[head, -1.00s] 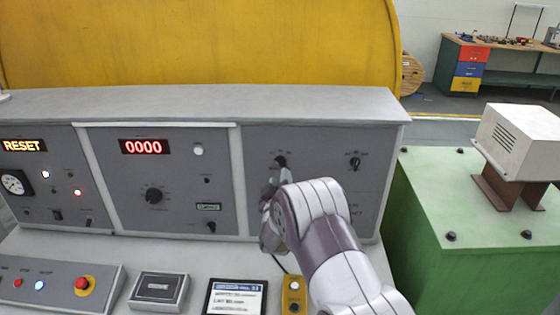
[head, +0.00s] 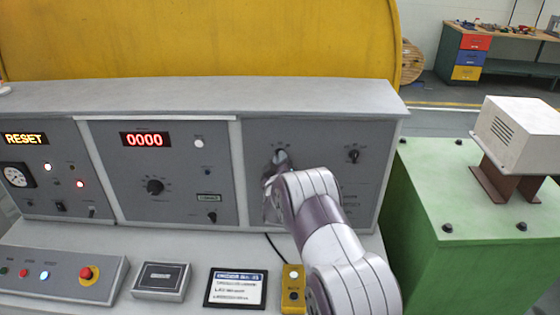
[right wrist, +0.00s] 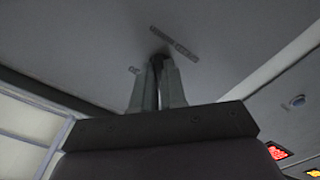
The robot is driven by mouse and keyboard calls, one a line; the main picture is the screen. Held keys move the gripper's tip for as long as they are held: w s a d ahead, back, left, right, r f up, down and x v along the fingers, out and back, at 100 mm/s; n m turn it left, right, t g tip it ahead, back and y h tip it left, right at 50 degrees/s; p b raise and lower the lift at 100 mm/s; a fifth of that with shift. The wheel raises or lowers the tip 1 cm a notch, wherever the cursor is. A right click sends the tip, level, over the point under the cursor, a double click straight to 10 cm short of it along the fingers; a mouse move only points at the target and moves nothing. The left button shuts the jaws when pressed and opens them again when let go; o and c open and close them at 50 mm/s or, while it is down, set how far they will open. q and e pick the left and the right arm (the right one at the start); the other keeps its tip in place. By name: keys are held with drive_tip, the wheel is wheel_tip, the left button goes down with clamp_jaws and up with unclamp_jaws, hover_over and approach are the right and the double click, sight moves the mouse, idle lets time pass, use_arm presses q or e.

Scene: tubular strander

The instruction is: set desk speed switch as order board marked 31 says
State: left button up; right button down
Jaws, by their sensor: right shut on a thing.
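My right gripper (head: 279,162) is at the upper left knob of the desk's right-hand panel (head: 318,160) and mostly hides that knob in the head view. In the right wrist view its two fingers (right wrist: 158,72) are closed around the small dark knob (right wrist: 158,56), with printed marks on the panel around it. The knob's pointer setting is hidden. The order board (head: 236,289) is a dark-framed white card lying on the desk; its heading is blurred, and its lines are too small to read surely. My left gripper is not in view.
Another knob (head: 353,156) sits right of my gripper, and a larger dial (head: 154,187) is on the middle panel under a red 0000 display (head: 144,140). A yellow box (head: 292,289) and a red stop button (head: 86,273) are on the desk. A green cabinet (head: 470,240) stands right.

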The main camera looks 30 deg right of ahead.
drive_tip(key=m+b, duration=1.7)
drive_tip(key=b, duration=0.5)
drive_tip(key=shift+a+m, duration=0.15)
drive_tip(key=shift+m, duration=0.25)
drive_tip(key=shift+r+b, duration=0.1)
drive_tip(key=shift+b, duration=0.25)
drive_tip(key=c, duration=1.2)
unclamp_jaws()
